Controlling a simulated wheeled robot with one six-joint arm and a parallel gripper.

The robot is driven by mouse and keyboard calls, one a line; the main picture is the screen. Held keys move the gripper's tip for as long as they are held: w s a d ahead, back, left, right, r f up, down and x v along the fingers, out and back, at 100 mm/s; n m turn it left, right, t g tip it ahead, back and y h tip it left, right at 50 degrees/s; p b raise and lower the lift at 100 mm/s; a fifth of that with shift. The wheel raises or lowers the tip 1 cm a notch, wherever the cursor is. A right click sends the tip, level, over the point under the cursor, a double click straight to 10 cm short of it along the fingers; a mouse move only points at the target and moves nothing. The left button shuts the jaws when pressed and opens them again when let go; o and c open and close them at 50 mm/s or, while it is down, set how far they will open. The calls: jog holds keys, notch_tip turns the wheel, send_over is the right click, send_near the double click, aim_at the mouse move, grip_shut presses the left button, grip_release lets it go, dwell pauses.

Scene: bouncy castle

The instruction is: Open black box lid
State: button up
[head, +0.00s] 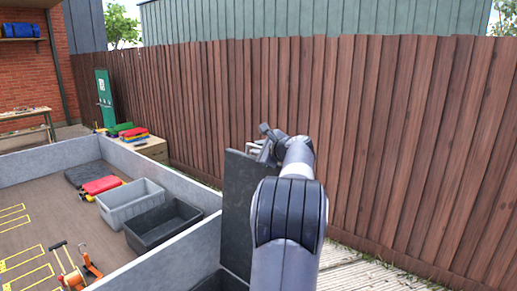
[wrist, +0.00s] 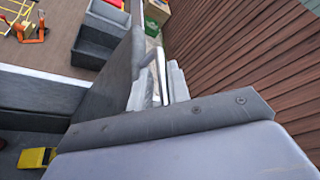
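The black box (head: 217,284) is at the bottom of the head view, mostly cut off by the frame. Its dark lid (head: 239,208) stands about upright at the right, so the box is open. In the wrist view the lid (wrist: 108,98) is a steep dark panel left of my fingers, and the open box interior (wrist: 35,121) shows at the lower left. My gripper (head: 262,146) is at the lid's upper right edge, on the fence side. In the wrist view my gripper (wrist: 156,82) is close beside the lid. I cannot tell whether it touches it or how far its fingers are apart.
A yellow item (wrist: 38,157) lies inside the open box. A grey bin (head: 130,201) and another black bin (head: 163,224) stand on the boarded floor at the left, near an orange hand truck (head: 91,266). A brown wooden fence (head: 400,140) runs close along the right.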

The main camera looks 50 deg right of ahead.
jog(key=shift+o, duration=1.4)
jog(key=b+v, duration=0.3)
jog(key=v, duration=0.8)
jog(key=shift+w, duration=0.2)
jog(key=p+x, duration=0.3)
jog(key=x, duration=0.7)
jog(key=shift+w+d, duration=0.1)
jog(key=shift+w, duration=0.2)
jog(key=shift+f, duration=0.15)
jog(key=shift+a, duration=1)
